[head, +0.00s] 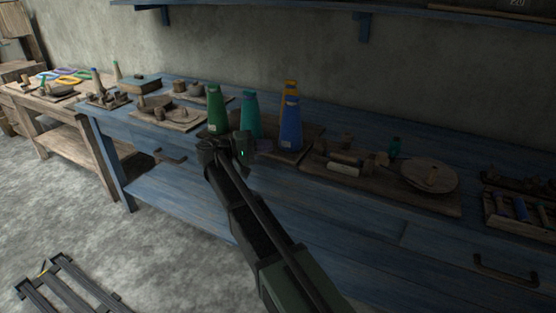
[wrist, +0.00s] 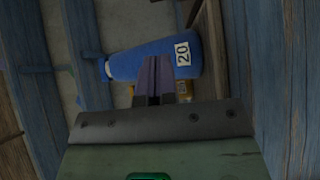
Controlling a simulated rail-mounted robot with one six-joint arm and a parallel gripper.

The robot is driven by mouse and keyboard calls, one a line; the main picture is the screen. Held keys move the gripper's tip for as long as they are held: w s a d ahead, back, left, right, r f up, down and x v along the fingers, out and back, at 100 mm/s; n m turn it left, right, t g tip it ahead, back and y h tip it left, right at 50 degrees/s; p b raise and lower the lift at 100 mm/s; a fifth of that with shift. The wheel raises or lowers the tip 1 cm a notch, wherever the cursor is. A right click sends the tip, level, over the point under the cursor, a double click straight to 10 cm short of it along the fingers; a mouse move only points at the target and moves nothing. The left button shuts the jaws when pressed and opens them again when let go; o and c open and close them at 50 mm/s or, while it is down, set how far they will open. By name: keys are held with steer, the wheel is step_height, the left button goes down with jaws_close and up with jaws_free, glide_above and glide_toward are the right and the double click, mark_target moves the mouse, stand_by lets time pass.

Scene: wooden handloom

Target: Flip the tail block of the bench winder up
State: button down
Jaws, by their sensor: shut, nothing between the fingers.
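The bench winder (head: 400,194) appears to be the wooden board on the blue bench with a round wooden disc (head: 430,175) at its right end. Small wooden blocks and a pale cylinder (head: 343,168) sit toward its left end. I cannot tell which block is the tail block or how it is tilted. My gripper (head: 238,148) is left of the winder, in front of the coloured cones. In the wrist view my gripper (wrist: 154,80) has its fingers together and empty, with a blue cone (wrist: 160,60) marked 20 beyond them. The winder is not recognisable in the wrist view.
A green cone (head: 216,108), a teal cone (head: 250,116), a blue cone (head: 290,124) and a yellow cone (head: 291,88) stand left of the winder. A rack of small bobbins (head: 520,208) lies to the right. The bench front (head: 350,225) is clear.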

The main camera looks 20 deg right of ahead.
steer(key=shift+w+a+h, duration=0.3)
steer(key=shift+w+a, duration=0.1)
steer(key=shift+w, duration=0.25)
steer(key=shift+r, duration=0.2)
steer(key=shift+s+d+r, duration=0.1)
steer(key=shift+s+d, duration=0.05)
steer(key=shift+s, duration=0.05)
glide_toward(316, 140)
steer(key=w+d, duration=0.2)
steer(key=d, duration=0.2)
steer(key=shift+w+d, duration=0.2)
steer(key=shift+w, duration=0.2)
steer(key=shift+s+d, duration=0.75)
steer(key=shift+s, duration=0.35)
steer(key=shift+s+d, duration=0.3)
steer(key=shift+d, duration=0.05)
steer(key=shift+s, duration=0.1)
